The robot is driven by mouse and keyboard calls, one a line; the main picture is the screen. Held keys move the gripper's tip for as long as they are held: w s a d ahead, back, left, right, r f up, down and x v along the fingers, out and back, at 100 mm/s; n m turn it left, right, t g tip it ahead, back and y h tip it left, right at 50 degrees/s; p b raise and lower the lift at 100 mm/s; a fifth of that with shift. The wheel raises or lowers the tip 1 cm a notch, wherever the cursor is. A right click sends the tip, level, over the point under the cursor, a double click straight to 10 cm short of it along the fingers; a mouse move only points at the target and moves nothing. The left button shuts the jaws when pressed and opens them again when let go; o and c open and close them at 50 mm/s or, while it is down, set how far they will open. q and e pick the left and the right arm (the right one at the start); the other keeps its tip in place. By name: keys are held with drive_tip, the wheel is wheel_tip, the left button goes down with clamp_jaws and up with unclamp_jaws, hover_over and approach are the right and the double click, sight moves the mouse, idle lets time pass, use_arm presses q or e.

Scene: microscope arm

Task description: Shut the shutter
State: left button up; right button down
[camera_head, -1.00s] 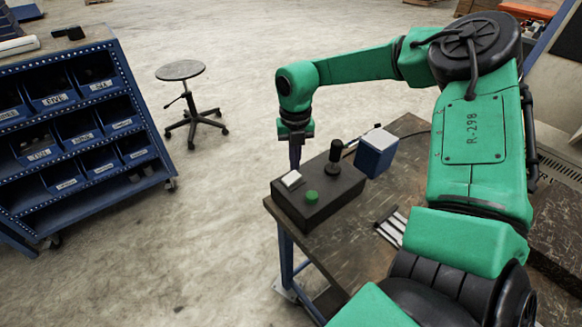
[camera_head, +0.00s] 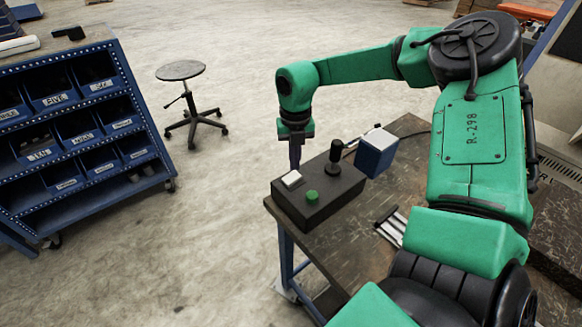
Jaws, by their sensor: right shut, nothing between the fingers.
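No part in view is plainly recognisable as a shutter. A dark control box (camera_head: 325,203) on the table carries a white square switch (camera_head: 292,178), a green button (camera_head: 312,196) and a black upright knob (camera_head: 336,154). A blue box with a white top (camera_head: 377,154) is behind it to the right and looks tilted. My right gripper (camera_head: 295,158) points down at the far left edge of the control box, apart from the switch as far as I can tell. It is shut and empty. The box partly hides the area below its tips. My left gripper is out of view.
The table (camera_head: 365,235) has bare room in front of the blue box. White strips (camera_head: 392,226) lie near my right arm. A stool (camera_head: 182,100) and a blue bin rack (camera_head: 85,130) stand on the floor at left.

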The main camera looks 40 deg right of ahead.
sight(294, 175)
drive_tip(key=shift+s+f+b, duration=0.1)
drive_tip(key=shift+f+b, duration=1.3)
drive_tip(key=shift+b, duration=0.1)
idle(0.8)
drive_tip(key=shift+r, duration=0.1)
drive_tip(key=shift+r+p, duration=0.5)
drive_tip(key=shift+r, duration=0.15)
drive_tip(key=shift+r+p, duration=1.35)
drive_tip(key=shift+r, duration=1.45)
drive_tip(key=shift+a, duration=0.1)
